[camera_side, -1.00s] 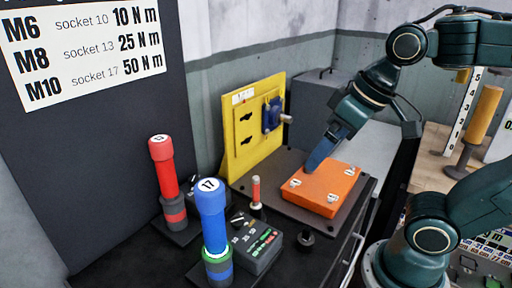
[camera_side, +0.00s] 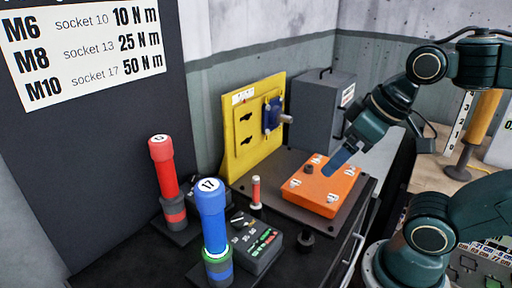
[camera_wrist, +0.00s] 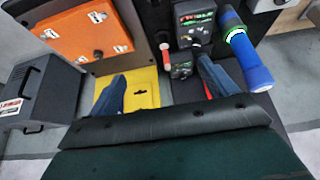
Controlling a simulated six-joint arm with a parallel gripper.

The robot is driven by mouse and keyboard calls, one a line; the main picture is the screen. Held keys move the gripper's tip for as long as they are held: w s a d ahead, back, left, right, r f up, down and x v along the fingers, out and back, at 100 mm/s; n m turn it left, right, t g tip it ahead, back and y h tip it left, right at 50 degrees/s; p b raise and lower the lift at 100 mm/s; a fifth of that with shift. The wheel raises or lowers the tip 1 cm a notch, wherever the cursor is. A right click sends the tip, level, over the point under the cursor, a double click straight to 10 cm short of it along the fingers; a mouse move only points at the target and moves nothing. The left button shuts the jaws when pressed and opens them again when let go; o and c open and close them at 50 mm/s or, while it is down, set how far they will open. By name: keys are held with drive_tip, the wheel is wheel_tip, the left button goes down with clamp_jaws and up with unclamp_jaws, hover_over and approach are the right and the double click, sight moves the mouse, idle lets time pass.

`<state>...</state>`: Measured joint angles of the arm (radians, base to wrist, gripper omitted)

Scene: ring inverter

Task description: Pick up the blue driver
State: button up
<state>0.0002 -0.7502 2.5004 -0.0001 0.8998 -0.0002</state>
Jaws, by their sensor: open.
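The blue driver (camera_side: 212,222) stands upright at the front of the black bench in the side view, with "17" on its cap and a glowing ring near its base. It also shows in the wrist view (camera_wrist: 246,55) at the upper right. My gripper (camera_side: 328,174) is over the orange box in the side view, well to the right of the driver and apart from it. In the wrist view its two blue fingers (camera_wrist: 160,85) are spread with nothing held between them.
An orange box (camera_side: 322,188) lies on a dark plate. A yellow panel (camera_side: 245,125) stands behind it, beside a grey case (camera_side: 318,108). A red driver (camera_side: 166,180) stands left of the blue one.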

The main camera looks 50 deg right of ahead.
drive_tip(key=c, duration=0.4)
drive_tip(key=w+a+f+m+g+y, duration=0.1)
drive_tip(key=w+a+f+m+y, duration=0.1)
drive_tip(key=m, duration=0.4)
drive_tip(key=w+a+f+m+g+y, duration=0.1)
drive_tip(key=w+a+f+m+y, duration=0.2)
drive_tip(key=w+m+y, duration=0.3)
drive_tip(key=w+a+f+m+y, duration=0.3)
drive_tip(key=m+y, duration=0.3)
drive_tip(key=m, duration=0.2)
drive_tip(key=shift+w+a+f+g, duration=0.25)
drive_tip(key=shift+w+a+g, duration=0.15)
drive_tip(key=shift+w, duration=0.3)
drive_tip(key=shift+a, duration=0.1)
